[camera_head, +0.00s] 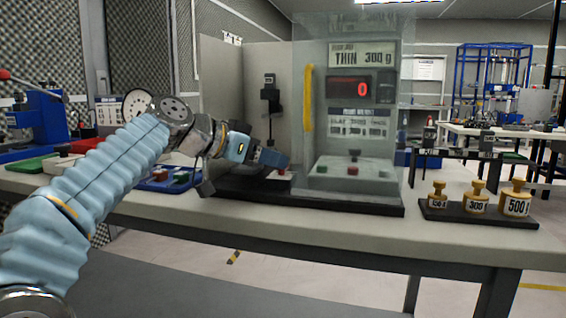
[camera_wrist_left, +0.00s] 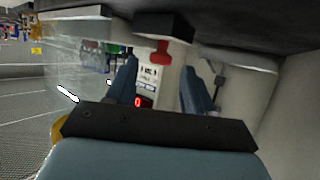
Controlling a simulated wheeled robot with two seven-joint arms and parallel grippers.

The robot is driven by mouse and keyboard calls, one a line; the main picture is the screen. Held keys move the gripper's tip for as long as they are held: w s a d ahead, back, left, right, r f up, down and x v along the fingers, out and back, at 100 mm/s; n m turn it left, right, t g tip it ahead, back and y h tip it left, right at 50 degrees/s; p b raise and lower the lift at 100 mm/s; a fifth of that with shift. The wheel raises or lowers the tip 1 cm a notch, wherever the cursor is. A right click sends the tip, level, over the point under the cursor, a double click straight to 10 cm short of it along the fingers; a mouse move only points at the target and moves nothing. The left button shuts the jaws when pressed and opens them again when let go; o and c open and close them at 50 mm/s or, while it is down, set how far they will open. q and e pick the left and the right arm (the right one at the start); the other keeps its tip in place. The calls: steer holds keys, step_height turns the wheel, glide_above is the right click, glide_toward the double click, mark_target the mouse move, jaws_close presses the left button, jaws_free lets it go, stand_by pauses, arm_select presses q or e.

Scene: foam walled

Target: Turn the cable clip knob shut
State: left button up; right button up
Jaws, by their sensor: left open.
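My left gripper (camera_head: 284,161) reaches in from the left, beside the clear-fronted test machine (camera_head: 350,185) and above its dark base. In the left wrist view its two fingers (camera_wrist_left: 160,90) stand apart with nothing between their tips. That view looks upside down. A red knob (camera_wrist_left: 160,54) on a dark block (camera_wrist_left: 164,26) shows in line with the gap between the fingers; it looks like the clip knob, apart from the fingers. In the head view a small red part (camera_head: 282,172) shows just below the fingertips. Its turn angle is unclear. My right gripper is not in view.
A black fitting (camera_head: 270,94) is on the grey panel behind the gripper. The machine's display (camera_head: 362,89) reads 0. Labelled brass weights (camera_head: 476,200) stand on a black tray at right. A blue tray (camera_head: 166,181) lies left, beyond my arm. The table front is clear.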

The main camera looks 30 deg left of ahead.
arm_select(q)
steer(key=shift+x, duration=2.05)
